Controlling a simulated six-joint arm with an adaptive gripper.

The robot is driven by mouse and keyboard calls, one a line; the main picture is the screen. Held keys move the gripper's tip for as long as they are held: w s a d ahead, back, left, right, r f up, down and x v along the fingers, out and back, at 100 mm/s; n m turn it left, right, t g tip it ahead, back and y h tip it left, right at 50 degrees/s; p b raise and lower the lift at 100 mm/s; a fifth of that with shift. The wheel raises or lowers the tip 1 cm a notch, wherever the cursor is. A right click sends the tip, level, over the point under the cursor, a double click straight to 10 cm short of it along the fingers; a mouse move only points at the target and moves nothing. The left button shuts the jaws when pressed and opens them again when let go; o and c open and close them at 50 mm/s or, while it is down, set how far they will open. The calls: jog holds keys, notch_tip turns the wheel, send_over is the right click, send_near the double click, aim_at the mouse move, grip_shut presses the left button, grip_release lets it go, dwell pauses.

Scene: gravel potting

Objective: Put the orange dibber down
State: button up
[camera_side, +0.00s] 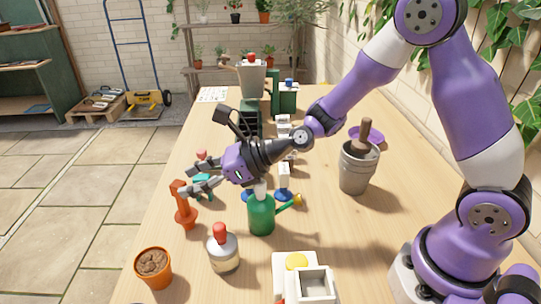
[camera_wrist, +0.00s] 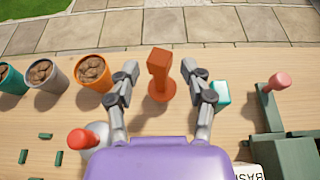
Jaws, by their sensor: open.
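The orange dibber (camera_side: 186,213) stands upright on its round base on the wooden table, near the table's left edge in the side view. In the wrist view the dibber (camera_wrist: 160,80) is between the two fingers of my gripper (camera_wrist: 158,72), with a gap visible on each side. In the side view my gripper (camera_side: 194,180) is open, its fingers pointing left at the height of the dibber's upper part. The dibber's head is partly close behind the fingertips there, so contact cannot be told from that view alone.
A grey pot (camera_side: 355,174) is to the right. In the wrist view a teal block (camera_wrist: 221,93) is close to the right finger. Small green pieces lie at lower left.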

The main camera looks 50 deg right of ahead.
jog(key=v, duration=0.6)
jog(key=shift+s, duration=0.2)
jog(key=shift+d+r, duration=0.15)
